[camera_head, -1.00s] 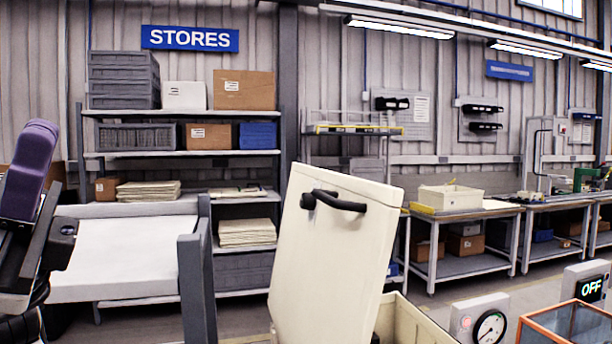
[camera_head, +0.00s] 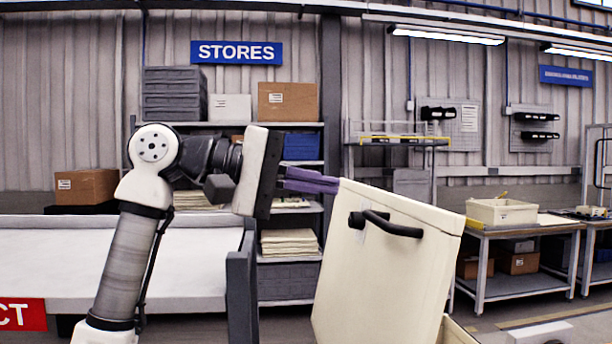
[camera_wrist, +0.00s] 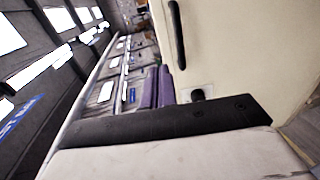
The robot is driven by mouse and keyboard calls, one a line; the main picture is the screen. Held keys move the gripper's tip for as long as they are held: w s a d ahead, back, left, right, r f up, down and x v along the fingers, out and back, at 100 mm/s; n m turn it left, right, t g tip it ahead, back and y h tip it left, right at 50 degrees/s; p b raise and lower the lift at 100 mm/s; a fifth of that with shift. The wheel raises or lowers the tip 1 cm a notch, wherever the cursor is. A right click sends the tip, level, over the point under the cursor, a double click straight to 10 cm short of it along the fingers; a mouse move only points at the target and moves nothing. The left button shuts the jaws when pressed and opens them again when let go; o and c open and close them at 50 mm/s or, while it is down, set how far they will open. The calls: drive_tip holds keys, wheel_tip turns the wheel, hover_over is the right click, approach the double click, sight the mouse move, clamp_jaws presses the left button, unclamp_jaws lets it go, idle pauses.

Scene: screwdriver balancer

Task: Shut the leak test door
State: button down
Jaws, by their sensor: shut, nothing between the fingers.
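The leak test door (camera_head: 385,265) is a cream panel standing raised and tilted, with a black bar handle (camera_head: 392,228) on its face. In the wrist view the door (camera_wrist: 235,45) fills the upper right, with the handle (camera_wrist: 177,35) along it. My gripper (camera_head: 335,185) points right, its purple fingers shut and empty. The fingertips are at the door's upper left edge; I cannot tell whether they touch it. The wrist view shows the purple fingers (camera_wrist: 157,88) beside the door. Part of the cream box (camera_head: 455,332) shows below the door.
A white-topped bench (camera_head: 150,265) with a grey post (camera_head: 241,285) stands at the left. Shelves with boxes (camera_head: 288,102) stand behind. A workbench with a cream bin (camera_head: 501,211) is at the back right. The floor at the right is partly clear.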

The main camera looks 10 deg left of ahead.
sight(404, 199)
drive_tip(key=p+x, duration=0.2)
drive_tip(key=x, duration=0.6)
drive_tip(key=shift+r, duration=0.15)
drive_tip(key=shift+w+d+f, duration=0.2)
drive_tip(key=shift+d+f, duration=0.05)
drive_tip(key=shift+d, duration=0.35)
drive_tip(key=shift+d, duration=0.15)
